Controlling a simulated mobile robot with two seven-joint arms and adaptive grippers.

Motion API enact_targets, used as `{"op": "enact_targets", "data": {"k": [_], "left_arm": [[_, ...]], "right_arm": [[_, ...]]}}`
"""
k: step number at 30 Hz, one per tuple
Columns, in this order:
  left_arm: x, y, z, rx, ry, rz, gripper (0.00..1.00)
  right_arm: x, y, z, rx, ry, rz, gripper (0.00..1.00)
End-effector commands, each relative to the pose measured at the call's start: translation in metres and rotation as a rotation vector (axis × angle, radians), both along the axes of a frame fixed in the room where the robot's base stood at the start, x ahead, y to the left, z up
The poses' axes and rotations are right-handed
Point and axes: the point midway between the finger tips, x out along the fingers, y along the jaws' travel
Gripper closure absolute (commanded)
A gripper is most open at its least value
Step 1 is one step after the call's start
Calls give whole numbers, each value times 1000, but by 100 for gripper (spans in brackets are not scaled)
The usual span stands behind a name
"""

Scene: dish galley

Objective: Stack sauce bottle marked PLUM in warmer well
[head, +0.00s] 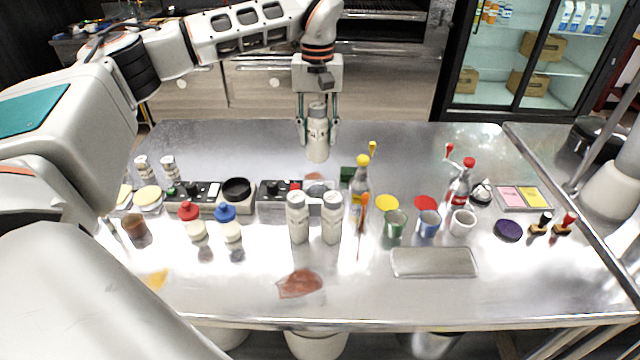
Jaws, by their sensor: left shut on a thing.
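My left gripper (318,128) points down above the back part of the steel table. It is shut on a pale bottle (318,148), held upright with a finger on each side; its label is too small to read. Two similar pale bottles (298,217) and (331,217) stand side by side near the table's middle, their marks also unreadable. A warmer with a dark round well (237,189) stands left of them. Another unit with dark controls (272,193) is behind the two bottles and partly hidden by them. My right gripper is not in view.
A yellow-capped bottle (360,185), several cups (429,223) and a clear tray (435,262) are right of centre. The table's back strip (230,145) is mostly clear.

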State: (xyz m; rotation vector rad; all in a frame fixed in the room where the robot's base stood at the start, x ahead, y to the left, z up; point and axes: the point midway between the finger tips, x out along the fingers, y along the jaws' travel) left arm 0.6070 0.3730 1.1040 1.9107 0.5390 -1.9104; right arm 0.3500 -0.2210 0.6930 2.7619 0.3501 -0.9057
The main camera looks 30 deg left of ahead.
Motion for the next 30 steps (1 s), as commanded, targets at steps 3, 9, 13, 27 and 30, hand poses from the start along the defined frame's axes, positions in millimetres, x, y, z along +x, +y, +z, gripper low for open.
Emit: {"op": "enact_targets", "data": {"k": [3, 9, 13, 27, 30], "left_arm": [[-1, 0, -32, -1, 4, 0, 92], [-1, 0, -78, -2, 3, 0, 92], [0, 0, -98, -1, 0, 0, 92], [0, 0, -143, -1, 1, 1, 92], [1, 0, -145, -2, -3, 1, 92]], "right_arm": [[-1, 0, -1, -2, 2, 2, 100], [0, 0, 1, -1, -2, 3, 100], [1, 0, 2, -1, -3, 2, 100], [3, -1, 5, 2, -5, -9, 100], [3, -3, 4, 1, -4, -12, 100]]}}
